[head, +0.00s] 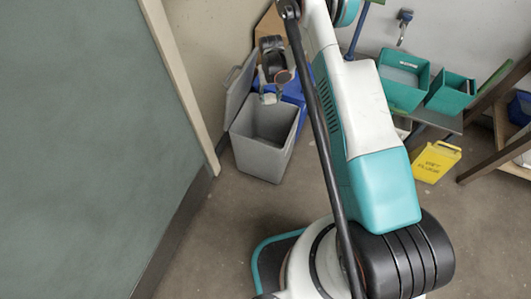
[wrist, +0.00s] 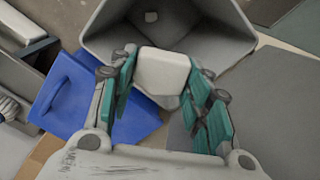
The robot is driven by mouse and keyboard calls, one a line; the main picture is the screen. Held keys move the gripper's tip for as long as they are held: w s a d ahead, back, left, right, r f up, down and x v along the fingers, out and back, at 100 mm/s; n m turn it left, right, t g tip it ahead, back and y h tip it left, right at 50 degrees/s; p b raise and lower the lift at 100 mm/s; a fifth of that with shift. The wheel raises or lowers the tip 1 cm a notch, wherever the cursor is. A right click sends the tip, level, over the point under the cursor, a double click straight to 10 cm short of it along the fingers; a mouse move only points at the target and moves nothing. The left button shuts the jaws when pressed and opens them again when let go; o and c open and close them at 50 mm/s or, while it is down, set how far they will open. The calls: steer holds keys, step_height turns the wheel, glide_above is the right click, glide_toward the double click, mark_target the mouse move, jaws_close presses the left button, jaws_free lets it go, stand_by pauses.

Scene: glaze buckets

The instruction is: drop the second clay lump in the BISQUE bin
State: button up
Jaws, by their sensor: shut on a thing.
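My gripper (wrist: 160,95) is shut on a pale grey-white clay lump (wrist: 165,70) in the wrist view, with teal fingers on both sides of it. In the head view my gripper (head: 270,97) hangs over the mouth of a grey bin (head: 262,158) whose lid (head: 240,88) is tilted open to the left. The bin (wrist: 235,38) also shows in the wrist view, its opening beyond the lump. A small pale patch lies inside it, too small to identify. I see no readable BISQUE label on the bin.
A blue bin (head: 296,90) stands right behind the grey one; a blue surface (wrist: 85,100) shows in the wrist view. Teal tubs (head: 403,80) sit at the back right. A yellow sign (head: 434,162) stands on the floor. A green-grey panel (head: 80,130) fills the left.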

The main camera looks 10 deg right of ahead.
step_height(320, 180, down, 8)
steer(key=b, duration=0.2)
steer(key=shift+f, duration=0.2)
stand_by(0.3)
steer(key=o, duration=1.3)
steer(key=shift+c, duration=0.2)
steer(key=shift+w, duration=0.1)
steer(key=shift+r, duration=0.1)
step_height(320, 180, up, 12)
steer(key=shift+f, duration=0.1)
